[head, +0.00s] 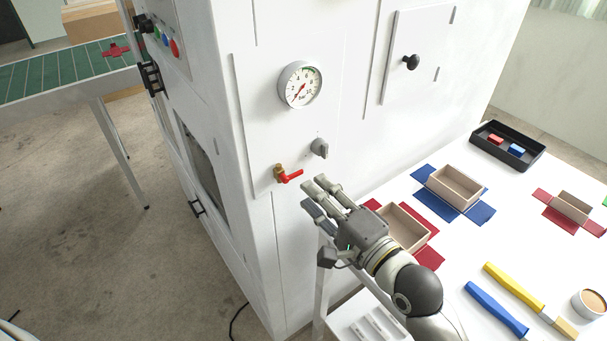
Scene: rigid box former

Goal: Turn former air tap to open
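The former air tap (287,175) is a small brass valve with a red lever on the white machine's side panel. Its lever points to the right and slightly up. A round pressure gauge (300,84) is above it, with a red needle pointing to the lower left. A grey knob (319,148) is to the upper right of the tap. My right gripper (314,194) is just right of and below the lever, its fingers pointing toward it and spread apart, with nothing seen between them. Whether a finger touches the lever is unclear. My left gripper is not in view.
A white table (455,265) at the right holds box blanks with open boxes (455,186), a black tray (507,147), brushes (497,308) and a cup (590,303). A black-knobbed door (411,62) is on the machine. A green conveyor (60,75) is at the left.

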